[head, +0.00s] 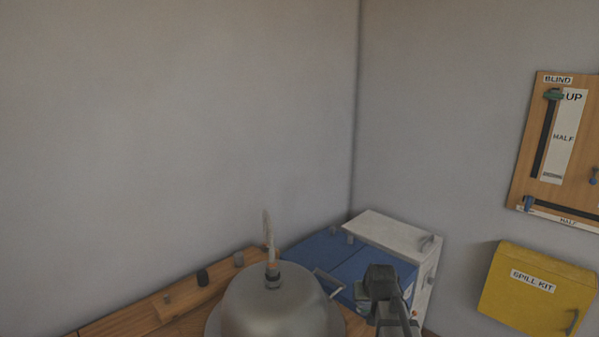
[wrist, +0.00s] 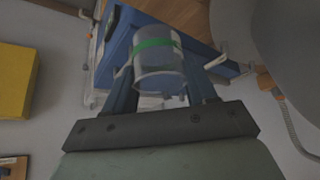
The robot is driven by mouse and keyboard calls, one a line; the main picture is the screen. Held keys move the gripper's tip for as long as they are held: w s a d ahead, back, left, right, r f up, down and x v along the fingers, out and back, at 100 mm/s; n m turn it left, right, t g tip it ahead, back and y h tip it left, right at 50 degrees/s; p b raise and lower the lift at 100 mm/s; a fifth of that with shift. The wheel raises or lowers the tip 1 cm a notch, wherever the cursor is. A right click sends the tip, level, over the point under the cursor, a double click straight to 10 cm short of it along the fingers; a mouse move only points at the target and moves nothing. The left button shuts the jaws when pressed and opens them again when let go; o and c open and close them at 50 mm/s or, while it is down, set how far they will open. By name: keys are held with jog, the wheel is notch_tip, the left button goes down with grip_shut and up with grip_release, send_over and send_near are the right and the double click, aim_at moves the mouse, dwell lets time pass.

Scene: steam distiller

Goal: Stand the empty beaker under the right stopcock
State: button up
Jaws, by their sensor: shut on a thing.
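A clear glass beaker (wrist: 160,72) with a green band shows in the wrist view. It sits between the two fingers of my gripper (wrist: 163,85), which is shut on it. The beaker looks empty, though its inside is only partly visible. In the head view my gripper (head: 382,285) is in front of the blue and white units, right of the steel dome; I cannot make out the beaker clearly there. The distiller's steel dome (head: 270,308) has a copper fitting and a thin bent pipe on top. I cannot see the right stopcock in either view.
A blue unit (head: 335,252) with a handle and a white box (head: 395,234) stand in the corner. Small dark pegs stand on a wooden ledge (head: 185,300) at left. A yellow spill kit (head: 538,285) and a blind control board (head: 560,140) are on the right wall.

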jog(key=shift+a, duration=1.65)
